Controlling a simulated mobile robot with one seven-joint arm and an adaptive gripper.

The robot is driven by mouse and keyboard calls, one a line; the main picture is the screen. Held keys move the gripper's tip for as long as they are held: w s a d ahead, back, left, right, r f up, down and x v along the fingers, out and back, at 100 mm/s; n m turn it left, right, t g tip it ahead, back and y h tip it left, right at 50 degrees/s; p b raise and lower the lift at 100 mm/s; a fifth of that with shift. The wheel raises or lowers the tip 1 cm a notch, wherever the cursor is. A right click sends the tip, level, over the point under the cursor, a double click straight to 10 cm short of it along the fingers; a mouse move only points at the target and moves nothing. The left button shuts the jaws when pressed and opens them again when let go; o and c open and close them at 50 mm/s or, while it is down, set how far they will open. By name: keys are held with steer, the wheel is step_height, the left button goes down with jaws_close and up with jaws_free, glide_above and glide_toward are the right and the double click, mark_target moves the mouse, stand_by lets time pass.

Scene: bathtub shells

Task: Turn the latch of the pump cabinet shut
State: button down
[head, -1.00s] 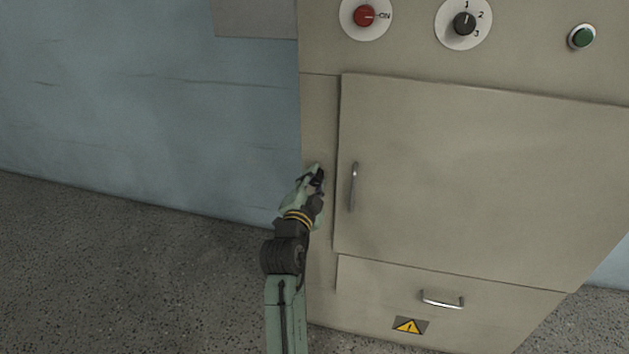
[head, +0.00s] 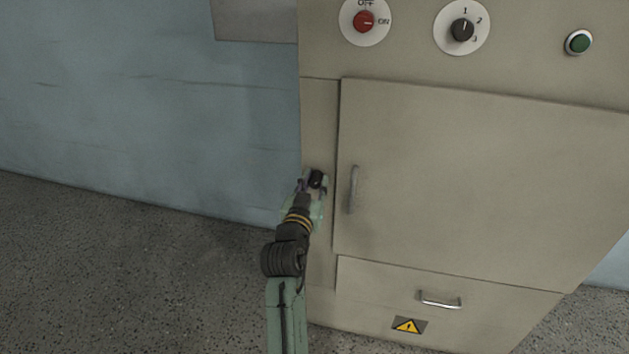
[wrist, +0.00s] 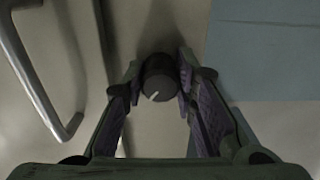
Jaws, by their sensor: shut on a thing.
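The latch of the pump cabinet is a round black knob (wrist: 158,80) with a short white mark, set on the cabinet's narrow left strip. In the head view the latch (head: 317,178) is small and partly hidden by my gripper (head: 313,184). In the wrist view my gripper (wrist: 161,84) has one finger on each side of the knob and is shut on it. The white mark points down and to the left there. The cabinet door (head: 480,180) lies just right of the latch and looks flush in its frame.
The door's bar handle (head: 353,190) stands out close to the right of my gripper; it also shows in the wrist view (wrist: 38,80). A drawer handle (head: 440,300) is lower down. A red switch (head: 364,21), a black dial (head: 462,30) and a green button (head: 578,42) sit above.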

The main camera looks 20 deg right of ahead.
steer(key=n+p, duration=0.2)
steer(key=n, duration=0.2)
steer(key=shift+r, duration=0.1)
steer(key=shift+n+p, duration=0.7)
steer(key=shift+n, duration=1.1)
steer(key=c, duration=1.3)
jaws_free()
steer(key=v, duration=1.2)
